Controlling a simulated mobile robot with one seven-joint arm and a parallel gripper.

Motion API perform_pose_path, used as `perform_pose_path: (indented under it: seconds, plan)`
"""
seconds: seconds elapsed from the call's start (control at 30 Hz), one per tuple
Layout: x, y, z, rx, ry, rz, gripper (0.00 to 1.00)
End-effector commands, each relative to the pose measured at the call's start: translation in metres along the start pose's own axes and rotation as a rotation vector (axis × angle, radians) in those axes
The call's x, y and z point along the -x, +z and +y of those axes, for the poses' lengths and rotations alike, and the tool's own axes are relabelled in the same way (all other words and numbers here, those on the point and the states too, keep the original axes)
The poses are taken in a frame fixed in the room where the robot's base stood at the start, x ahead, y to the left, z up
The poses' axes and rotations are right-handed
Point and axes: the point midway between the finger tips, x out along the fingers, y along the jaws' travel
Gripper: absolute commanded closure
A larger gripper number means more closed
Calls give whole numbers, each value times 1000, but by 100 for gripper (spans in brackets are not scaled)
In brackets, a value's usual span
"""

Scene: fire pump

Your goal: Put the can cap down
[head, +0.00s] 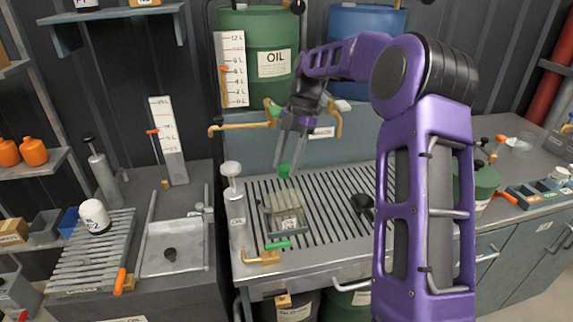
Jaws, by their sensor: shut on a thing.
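My gripper (286,168) hangs over the slatted drain tray (335,220), pointing down. It is shut on a small green cap (284,172), held at the fingertips. A squarish, pale grey-green can (285,213) with a label stands on the tray just below the gripper. The cap appears above the can, and I cannot tell how far apart they are. The can's opening is not clear in this view.
A black funnel-like piece (361,203) lies on the tray to the right. Slats right of the can are clear.

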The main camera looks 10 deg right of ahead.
Motion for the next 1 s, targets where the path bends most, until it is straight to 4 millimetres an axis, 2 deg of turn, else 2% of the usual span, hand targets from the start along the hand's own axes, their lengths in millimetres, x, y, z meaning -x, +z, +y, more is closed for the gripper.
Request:
perform_pose_path:
  seconds: [0.17,0.33,0.63,1.0]
  plan:
    - [-2,2,0,-22,9,0,100]
    - [-12,18,4,-194,79,1,100]
    - [-30,73,14,-831,345,-1,100]
    - [-28,133,16,-1524,636,0,100]
